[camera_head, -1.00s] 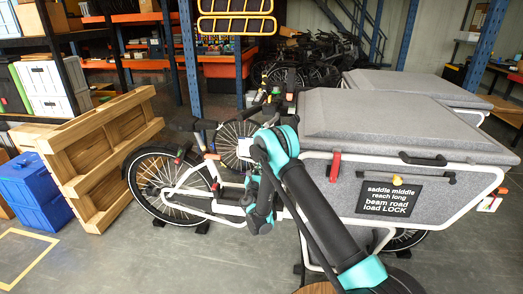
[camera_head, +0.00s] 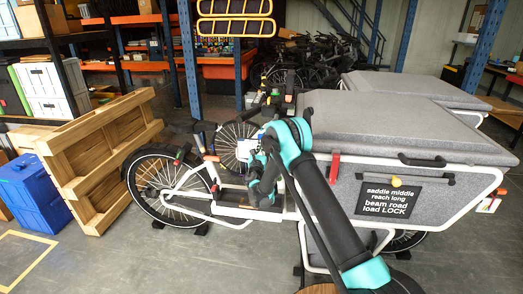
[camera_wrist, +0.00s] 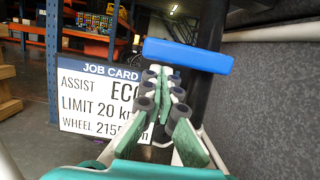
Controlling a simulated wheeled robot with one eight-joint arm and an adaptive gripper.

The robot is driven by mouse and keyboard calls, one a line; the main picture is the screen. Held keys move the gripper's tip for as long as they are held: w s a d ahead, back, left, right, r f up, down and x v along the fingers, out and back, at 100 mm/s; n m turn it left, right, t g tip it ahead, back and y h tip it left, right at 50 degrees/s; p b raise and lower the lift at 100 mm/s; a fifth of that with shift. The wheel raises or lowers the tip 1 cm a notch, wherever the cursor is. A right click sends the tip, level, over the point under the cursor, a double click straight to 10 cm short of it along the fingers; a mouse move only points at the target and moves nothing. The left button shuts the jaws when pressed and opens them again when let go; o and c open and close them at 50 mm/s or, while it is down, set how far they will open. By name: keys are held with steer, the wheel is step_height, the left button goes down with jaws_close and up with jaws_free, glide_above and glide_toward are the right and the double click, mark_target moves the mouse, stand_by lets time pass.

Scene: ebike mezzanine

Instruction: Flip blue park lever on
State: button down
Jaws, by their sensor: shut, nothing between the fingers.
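The blue lever (camera_wrist: 187,56) is a flat blue bar in the wrist view, lying nearly level and tilted slightly down to the right. It crosses in front of a dark upright post. My gripper (camera_wrist: 163,75) has green-padded fingers that are shut and empty. Its tips show just below the left half of the blue bar; I cannot tell whether they touch it. In the head view my gripper is mostly hidden by my own arm, beside the white-framed cargo bike (camera_head: 205,190), and I cannot make out the lever clearly.
A white job card (camera_wrist: 95,98) stands behind the fingers, left of the post. The grey cargo box (camera_head: 335,205) with a black sign (camera_head: 388,198) is close on the right. A wooden pallet (camera_head: 100,160) and blue crates (camera_head: 32,195) stand at left. Floor in front is clear.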

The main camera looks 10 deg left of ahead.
mark_target(260, 136)
steer(key=shift+a+r+m, duration=0.15)
steer(key=shift+r+m, duration=0.25)
steer(key=shift+m, duration=0.3)
step_height(260, 136, up, 4)
steer(key=m+h, duration=0.1)
steer(key=m, duration=0.2)
steer(key=m+g+h, duration=0.1)
steer(key=m, duration=0.3)
steer(key=shift+a+r+m+h, duration=0.1)
steer(key=shift+a+m+h, duration=0.05)
steer(key=shift+m+h, duration=0.2)
steer(key=shift+d+r+m+g+h, duration=0.25)
steer(key=shift+d+r+m, duration=0.15)
steer(key=shift+r+m, duration=0.5)
steer(key=shift+d+r+m+g+h, duration=0.2)
steer(key=shift+d+r+m, duration=0.25)
steer(key=shift+m, duration=0.9)
steer(key=shift+d+r+m+g+h, duration=0.15)
steer(key=shift+d+r+m+h, duration=0.2)
steer(key=shift+r+m, duration=0.55)
steer(key=shift+f, duration=0.15)
